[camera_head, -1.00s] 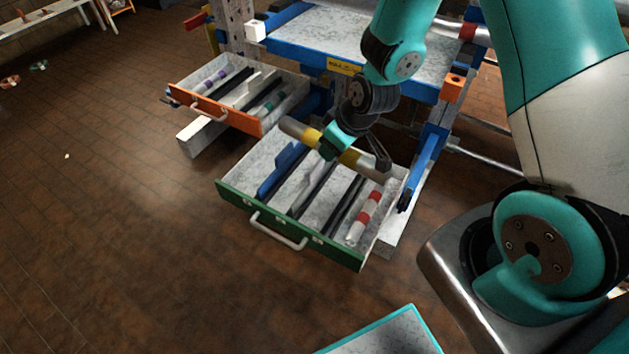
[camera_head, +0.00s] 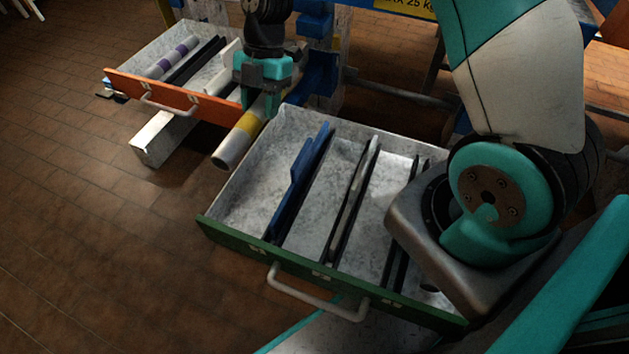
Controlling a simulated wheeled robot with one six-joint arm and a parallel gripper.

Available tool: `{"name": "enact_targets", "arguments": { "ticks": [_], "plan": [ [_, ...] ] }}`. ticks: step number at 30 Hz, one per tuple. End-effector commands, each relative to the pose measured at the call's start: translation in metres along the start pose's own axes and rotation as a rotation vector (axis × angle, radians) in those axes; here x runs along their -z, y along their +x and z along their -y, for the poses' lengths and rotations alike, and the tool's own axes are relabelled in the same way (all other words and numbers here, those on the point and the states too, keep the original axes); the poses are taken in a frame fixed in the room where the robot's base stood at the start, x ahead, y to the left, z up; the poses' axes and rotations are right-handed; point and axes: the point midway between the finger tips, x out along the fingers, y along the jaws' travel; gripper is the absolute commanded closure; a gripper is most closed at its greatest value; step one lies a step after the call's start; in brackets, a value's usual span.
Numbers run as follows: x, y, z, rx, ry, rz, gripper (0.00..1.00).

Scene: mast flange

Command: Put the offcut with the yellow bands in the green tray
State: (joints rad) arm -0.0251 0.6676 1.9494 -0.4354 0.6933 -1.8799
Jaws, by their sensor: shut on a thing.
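My gripper (camera_head: 266,92) is shut on the offcut with the yellow bands (camera_head: 236,145), a grey pipe piece. The offcut is tilted, with its open near end pointing down and left. In the picture it lies over the gap between the orange drawer tray and the back left corner of the green tray (camera_head: 225,236). One yellow band shows below the gripper; the far part is hidden behind the jaws. The green tray is pulled out, with blue and dark dividers and bare compartments at left and middle. My arm hides its right part.
The orange-fronted tray (camera_head: 178,95) at left holds a purple-banded offcut (camera_head: 172,57) and dark dividers. A pale block (camera_head: 162,137) is below it. The blue divider (camera_head: 297,185) stands up in the green tray. Brown tiled floor is clear at left.

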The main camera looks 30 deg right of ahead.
Motion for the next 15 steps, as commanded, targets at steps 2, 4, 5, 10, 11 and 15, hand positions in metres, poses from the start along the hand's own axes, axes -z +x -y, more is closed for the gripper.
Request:
{"name": "enact_targets", "arguments": {
  "ticks": [2,4,5,10,11,15],
  "plan": [
    [-0.002,0.005,0.0,0.002,-0.001,-0.001,0.89],
    [-0.006,0.017,0.0,0.004,0.0,-0.002,0.89],
    [-0.009,0.024,0.0,0.005,0.0,-0.002,0.89],
    [-0.026,0.07,0.0,0.006,-0.002,-0.003,0.89],
    [-0.029,0.079,0.0,0.005,-0.002,-0.003,0.89],
    [-0.044,0.114,-0.001,0.006,-0.002,-0.002,0.89]
  ]
}}
